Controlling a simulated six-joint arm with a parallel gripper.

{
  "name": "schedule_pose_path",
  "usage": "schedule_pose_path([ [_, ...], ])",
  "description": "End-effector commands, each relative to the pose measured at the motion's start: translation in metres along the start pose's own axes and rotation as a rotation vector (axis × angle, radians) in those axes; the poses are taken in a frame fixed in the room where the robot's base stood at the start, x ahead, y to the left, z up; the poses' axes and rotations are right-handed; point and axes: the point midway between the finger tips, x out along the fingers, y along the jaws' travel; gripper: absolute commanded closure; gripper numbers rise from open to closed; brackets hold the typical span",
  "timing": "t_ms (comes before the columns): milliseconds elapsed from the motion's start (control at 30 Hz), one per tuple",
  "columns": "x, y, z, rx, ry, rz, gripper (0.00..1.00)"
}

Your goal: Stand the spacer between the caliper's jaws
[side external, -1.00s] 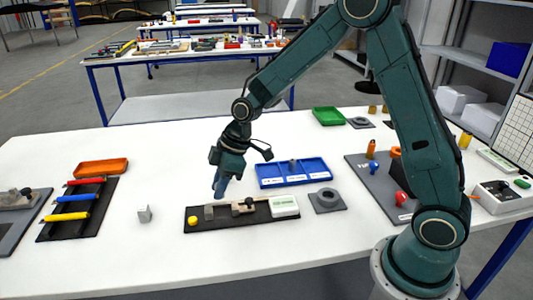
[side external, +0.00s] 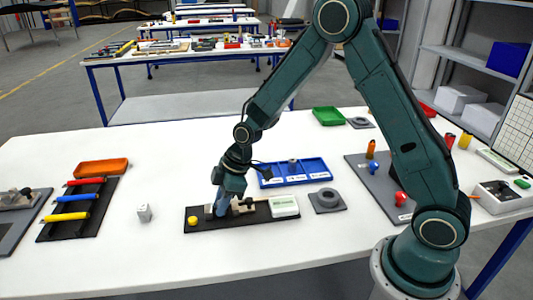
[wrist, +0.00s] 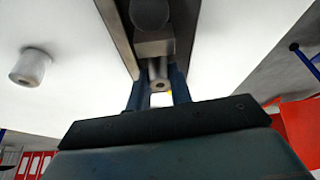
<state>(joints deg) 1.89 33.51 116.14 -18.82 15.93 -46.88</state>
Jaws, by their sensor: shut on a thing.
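The caliper (side external: 262,213) lies on a black base plate, with a yellow knob at its left end and a white-and-green display at its right. My gripper (side external: 221,208) is down over the caliper's left part, where its jaws are, and hides some of it.
A small grey cylinder (side external: 144,212) stands left of the caliper; it also shows in the wrist view (wrist: 30,68). A blue compartment tray (side external: 312,164) lies behind the caliper. A dark plate with a grey ring (side external: 328,201) is close to its right. The white table in front is clear.

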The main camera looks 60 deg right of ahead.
Motion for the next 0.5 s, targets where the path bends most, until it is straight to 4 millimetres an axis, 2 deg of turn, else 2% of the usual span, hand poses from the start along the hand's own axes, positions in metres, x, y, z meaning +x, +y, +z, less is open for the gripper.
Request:
schedule_pose_path([
  [267, 0.0025, -0.0001, 0.0011, 0.0, 0.0, -0.001, 1.0],
  [300, 0.003, -0.0001, 0.0013, 0.0, -0.001, -0.001, 0.77],
  [400, 0.0027, 0.0, 0.0012, 0.0, 0.0, 0.0, 0.57],
  [500, 0.0026, 0.0002, 0.0012, 0.0, 0.0, 0.0, 0.57],
])
